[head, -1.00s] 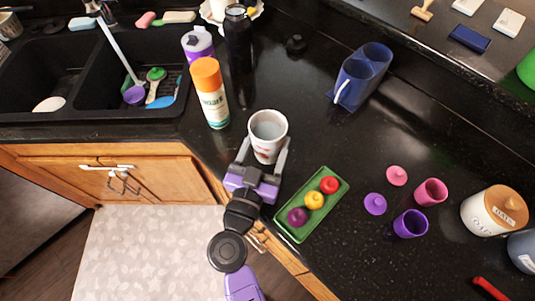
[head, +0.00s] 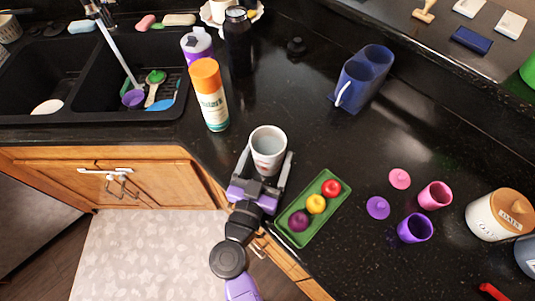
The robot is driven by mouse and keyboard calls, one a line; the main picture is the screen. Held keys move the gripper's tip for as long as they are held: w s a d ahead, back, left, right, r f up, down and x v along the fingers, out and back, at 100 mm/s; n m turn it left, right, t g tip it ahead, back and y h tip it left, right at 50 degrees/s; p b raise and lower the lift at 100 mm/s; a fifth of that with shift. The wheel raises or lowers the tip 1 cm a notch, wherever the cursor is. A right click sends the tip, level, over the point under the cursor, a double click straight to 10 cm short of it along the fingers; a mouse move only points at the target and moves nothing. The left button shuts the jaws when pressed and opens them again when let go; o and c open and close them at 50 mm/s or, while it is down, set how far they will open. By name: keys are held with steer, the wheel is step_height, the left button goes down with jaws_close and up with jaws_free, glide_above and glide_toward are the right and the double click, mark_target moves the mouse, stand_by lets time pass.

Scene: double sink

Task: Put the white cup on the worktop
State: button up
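The white cup (head: 268,160), with red marks on its side, is upright near the front edge of the black worktop (head: 330,130). My gripper (head: 267,167) reaches in from the front, with one finger on each side of the cup, and appears shut on it. A thin gap seems to show at the right finger. The cup's base is partly hidden by the gripper. I cannot tell whether it touches the worktop or is just above it.
A spray can (head: 210,95) with an orange cap stands left of the cup. A green tray (head: 323,222) of fruit lies close at right. A blue two-part holder (head: 352,88) stands behind. The double sink (head: 185,110) is at left. Worktop behind the cup is clear.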

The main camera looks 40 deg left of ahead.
stand_by(0.3)
steer(key=shift+s+r, duration=0.1)
steer(key=shift+r, duration=0.05)
steer(key=v, duration=1.1)
steer(key=shift+s+d, duration=0.2)
steer(key=shift+s, duration=0.15)
